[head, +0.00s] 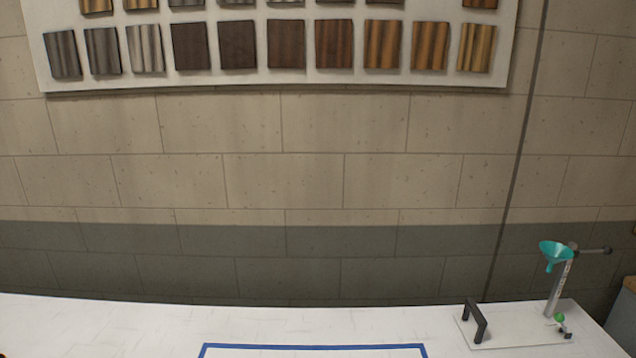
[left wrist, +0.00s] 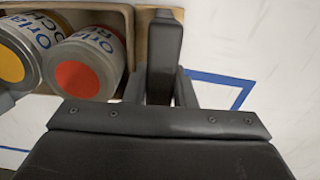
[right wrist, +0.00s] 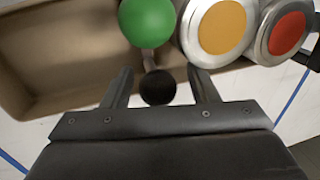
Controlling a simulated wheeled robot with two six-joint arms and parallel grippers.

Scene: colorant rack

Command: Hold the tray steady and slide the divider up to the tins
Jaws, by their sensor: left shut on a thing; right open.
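The tan tray (right wrist: 60,62) shows in the right wrist view. Two tins with an orange lid (right wrist: 222,28) and a red lid (right wrist: 287,34) stand together at its right. A green ball (right wrist: 147,20) and a dark round knob (right wrist: 158,88), with a short grey piece between them, seem to belong to the divider; its plate is hidden. I cannot tell the gap to the tins. My right gripper (right wrist: 160,82) is open, its fingers either side of the dark knob.
The tray's left part is empty. A blue line (left wrist: 225,78) marks the white table around the tray. Sample tiles hang on the wall.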

